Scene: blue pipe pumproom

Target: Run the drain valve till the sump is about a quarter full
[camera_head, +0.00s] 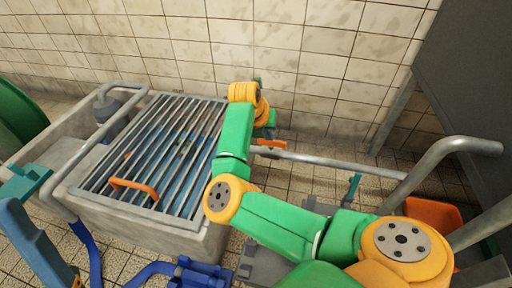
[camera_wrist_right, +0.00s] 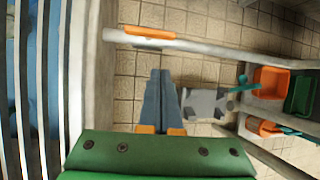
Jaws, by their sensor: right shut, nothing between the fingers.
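The sump is a concrete tank (camera_head: 170,228) with a steel grate (camera_head: 165,150) on top, in the head view. Blue shows between the bars; I cannot read the water level. A grey pipe (camera_head: 335,165) runs right from near the sump. An orange lever (camera_head: 270,143) lies along it, probably the drain valve; it also shows in the right wrist view (camera_wrist_right: 150,34). My right gripper (camera_wrist_right: 160,72) is shut and empty, its fingertips pointing toward the pipe and apart from the lever in the picture. In the head view my own wrist largely hides its fingers.
An orange handle (camera_head: 133,187) sits on the grate's near edge. Orange and green bins (camera_wrist_right: 270,82) stand right of the gripper. A bent grey rail (camera_head: 455,147) stands at the right. A tiled wall (camera_head: 290,50) closes the back. Blue fittings (camera_head: 200,275) lie on the floor.

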